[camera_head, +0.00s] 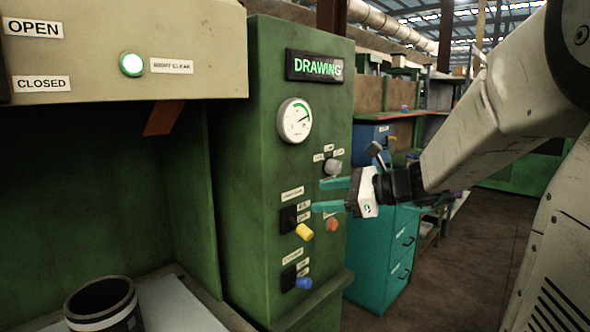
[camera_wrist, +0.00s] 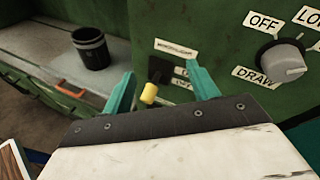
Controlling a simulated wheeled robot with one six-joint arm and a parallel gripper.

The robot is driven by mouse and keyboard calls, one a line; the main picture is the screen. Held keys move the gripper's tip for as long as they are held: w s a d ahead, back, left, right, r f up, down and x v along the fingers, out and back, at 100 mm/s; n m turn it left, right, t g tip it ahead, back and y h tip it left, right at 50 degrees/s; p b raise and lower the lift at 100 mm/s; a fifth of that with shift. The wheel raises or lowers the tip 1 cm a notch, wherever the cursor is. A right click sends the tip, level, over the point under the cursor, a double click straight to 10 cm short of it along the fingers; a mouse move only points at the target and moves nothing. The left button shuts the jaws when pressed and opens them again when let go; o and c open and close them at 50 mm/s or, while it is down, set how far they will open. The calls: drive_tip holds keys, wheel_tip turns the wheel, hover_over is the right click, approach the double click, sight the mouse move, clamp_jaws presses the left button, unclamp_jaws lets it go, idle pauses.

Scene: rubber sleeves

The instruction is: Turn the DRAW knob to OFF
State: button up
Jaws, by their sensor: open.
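The grey DRAW knob (camera_head: 332,167) is on the front of the green cabinet, above and right of the yellow-tipped lever. In the wrist view the knob (camera_wrist: 284,64) is at the upper right, with OFF, DRAW and partly cut-off "LO" labels around it. I cannot tell for sure which label it points to. My gripper (camera_head: 318,195) has two teal fingers, apart and empty, below the knob in the head view. In the wrist view my gripper (camera_wrist: 160,72) is left of the knob, facing the yellow-tipped lever (camera_wrist: 149,93). The fingers do not hold the knob.
The cabinet also bears a lit DRAWING sign (camera_head: 315,67), a gauge (camera_head: 294,120), a blue-tipped lever (camera_head: 303,283) and an orange button (camera_head: 332,224). A dark cup (camera_head: 104,304) stands on the bench at left. Teal drawers (camera_head: 385,262) stand behind my gripper.

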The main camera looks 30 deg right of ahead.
sight(339, 169)
drive_tip(key=w+d+r+m+t+h, duration=0.1)
drive_tip(key=w+d+m+t+h, duration=0.1)
drive_tip(key=d+m+t, duration=0.3)
drive_tip(key=w+d+r+m+t+h, duration=0.1)
drive_tip(key=w+d+m, duration=0.15)
drive_tip(key=d, duration=0.55)
drive_tip(key=x, duration=0.5)
drive_tip(key=shift+a+f, duration=0.1)
drive_tip(key=shift+a, duration=0.2)
drive_tip(key=shift+x, duration=0.75)
drive_tip(key=c, duration=1)
